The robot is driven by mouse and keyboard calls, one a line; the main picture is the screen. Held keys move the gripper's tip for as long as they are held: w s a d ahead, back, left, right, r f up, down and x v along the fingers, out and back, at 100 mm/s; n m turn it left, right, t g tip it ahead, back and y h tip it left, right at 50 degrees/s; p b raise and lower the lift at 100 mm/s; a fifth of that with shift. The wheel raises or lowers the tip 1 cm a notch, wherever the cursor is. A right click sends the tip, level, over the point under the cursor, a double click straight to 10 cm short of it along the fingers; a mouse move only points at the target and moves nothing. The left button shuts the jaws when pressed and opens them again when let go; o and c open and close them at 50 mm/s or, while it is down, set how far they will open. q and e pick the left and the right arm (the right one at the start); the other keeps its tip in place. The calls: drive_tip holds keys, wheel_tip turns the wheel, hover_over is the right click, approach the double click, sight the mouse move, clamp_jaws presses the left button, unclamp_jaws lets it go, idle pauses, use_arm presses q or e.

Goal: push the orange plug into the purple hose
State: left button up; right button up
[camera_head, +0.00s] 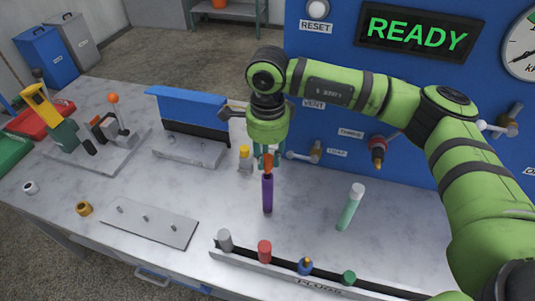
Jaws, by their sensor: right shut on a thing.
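The orange plug (268,168) is upright between the fingers of my right gripper (269,157), which is shut on it. The purple hose (267,195) stands upright directly below the plug, over the grey tabletop. The plug's lower end meets the hose's top end in the picture. I cannot tell whether it is inside the hose or just at its mouth. My left gripper is not in view.
A plug rack (290,272) at the front holds grey, red, blue and green plugs. A tilted green hose with a white top (350,205) is to the right. The blue panel (330,70) with valves rises behind. A metal plate (150,224) lies to the left.

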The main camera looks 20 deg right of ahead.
sight(267, 166)
drive_tip(key=shift+b, duration=0.35)
drive_tip(key=shift+b, duration=0.65)
idle(1.2)
drive_tip(key=shift+f+b, duration=1.95)
drive_tip(key=o, duration=1.1)
wheel_tip(267, 166, up, 12)
drive_tip(key=shift+r, duration=0.1)
